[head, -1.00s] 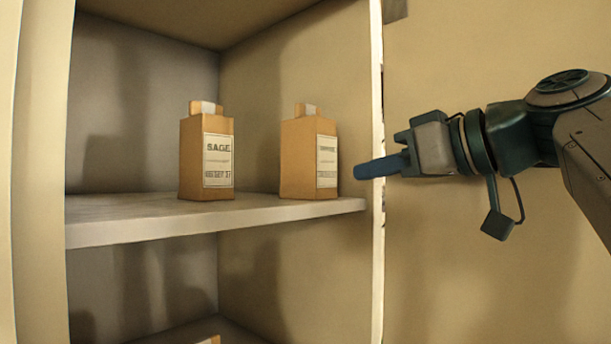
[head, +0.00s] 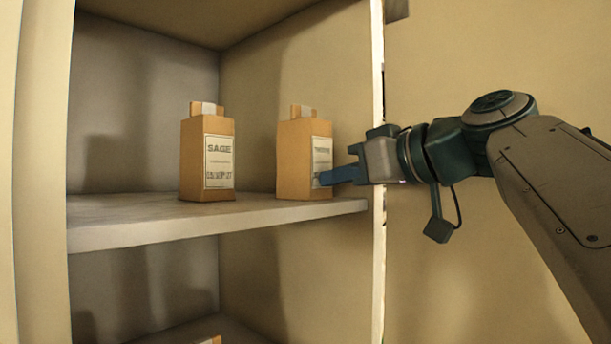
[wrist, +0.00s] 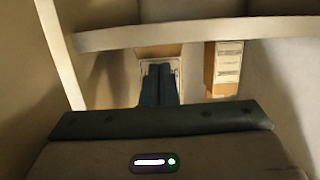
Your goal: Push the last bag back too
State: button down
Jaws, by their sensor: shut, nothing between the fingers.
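Two tan paper bags with pale labels stand upright on the shelf (head: 140,226). The left one, labelled SAGE (head: 193,160), also shows at the right in the wrist view (wrist: 209,68). The right bag (head: 294,160) stands near the shelf's right end; its label is partly covered by my fingers. My gripper (head: 325,178) is shut and empty, its blue fingertips at the lower part of that label and seeming to touch it. In the wrist view the shut fingers (wrist: 159,70) lie in front of this bag (wrist: 145,52), hiding most of its label.
The cabinet's right side edge (head: 377,90) stands close beside my gripper. A gap separates the two bags, and the shelf left of SAGE is clear. On the lower level only the top of another item (head: 210,340) shows.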

jog(key=shift+r+x, duration=0.25)
jog(key=shift+x, duration=1.15)
jog(key=shift+r+x, duration=0.3)
jog(key=shift+x, duration=1.15)
jog(key=shift+r+x, duration=0.25)
jog(key=shift+x, duration=1.15)
jog(key=shift+w+a, duration=0.1)
jog(key=shift+a, duration=0.05)
jog(key=shift+s+d, duration=0.35)
jog(key=shift+d, duration=0.05)
jog(key=f+b+v, duration=0.1)
jog(key=b+v, duration=0.3)
jog(key=v, duration=1.1)
jog(key=shift+d, duration=0.2)
jog(key=shift+r, duration=0.1)
